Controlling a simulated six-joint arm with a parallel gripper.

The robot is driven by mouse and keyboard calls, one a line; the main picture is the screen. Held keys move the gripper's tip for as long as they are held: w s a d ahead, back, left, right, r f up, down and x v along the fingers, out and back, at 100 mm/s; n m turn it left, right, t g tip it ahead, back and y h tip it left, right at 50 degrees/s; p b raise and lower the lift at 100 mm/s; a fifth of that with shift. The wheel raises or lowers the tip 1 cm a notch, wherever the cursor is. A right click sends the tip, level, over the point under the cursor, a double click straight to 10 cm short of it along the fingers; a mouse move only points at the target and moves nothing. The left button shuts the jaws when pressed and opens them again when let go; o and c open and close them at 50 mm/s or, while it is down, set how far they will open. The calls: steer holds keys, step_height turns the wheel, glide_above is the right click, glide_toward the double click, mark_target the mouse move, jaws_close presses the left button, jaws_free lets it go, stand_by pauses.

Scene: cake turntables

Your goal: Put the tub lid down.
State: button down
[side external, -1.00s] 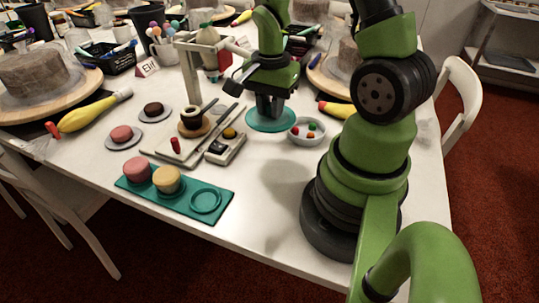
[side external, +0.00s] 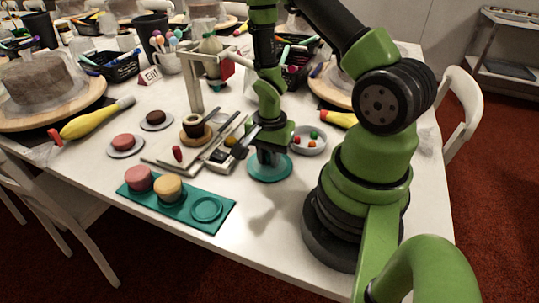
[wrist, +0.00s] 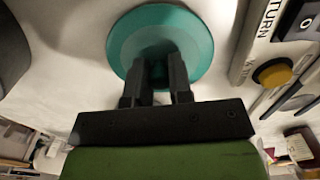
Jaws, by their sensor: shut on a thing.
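The tub lid is a round teal disc (side external: 270,172) at the middle of the table in the side view, flat and right under my gripper (side external: 268,155). In the wrist view the lid (wrist: 195,40) fills the top centre. My gripper (wrist: 157,62) points down with its two fingers close together, shut on the middle of the lid; the fingers hide the part they grip. The lid looks level and low over the white table. I cannot tell whether it touches the table.
A small bowl with coloured balls (side external: 308,140) stands just right of the lid. A box with a yellow button (side external: 225,152) and a press stand (side external: 195,90) are to its left. A teal tray with round cakes (side external: 207,210) lies front left. White table (side external: 275,220) is clear in front.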

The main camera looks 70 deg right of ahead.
steer(key=shift+f, duration=0.1)
steer(key=c, duration=1)
jaws_free()
steer(key=shift+c, duration=0.2)
steer(key=a+r+n+t, duration=0.2)
steer(key=a+r+n, duration=0.1)
steer(key=r, duration=0.9)
steer(key=a+r+n+t, duration=0.2)
steer(key=a+r+n, duration=0.1)
steer(key=r, duration=0.8)
steer(key=s+a+r+n+t+y, duration=0.2)
steer(key=s+a+r+n+t, duration=0.1)
steer(key=s+a+r+n, duration=0.2)
step_height(320, 180, up, 2)
steer(key=a+n, duration=0.1)
steer(key=n, duration=0.2)
steer(key=shift+s+a+r, duration=0.15)
steer(key=shift+s+a, duration=0.1)
steer(key=shift+s, duration=0.1)
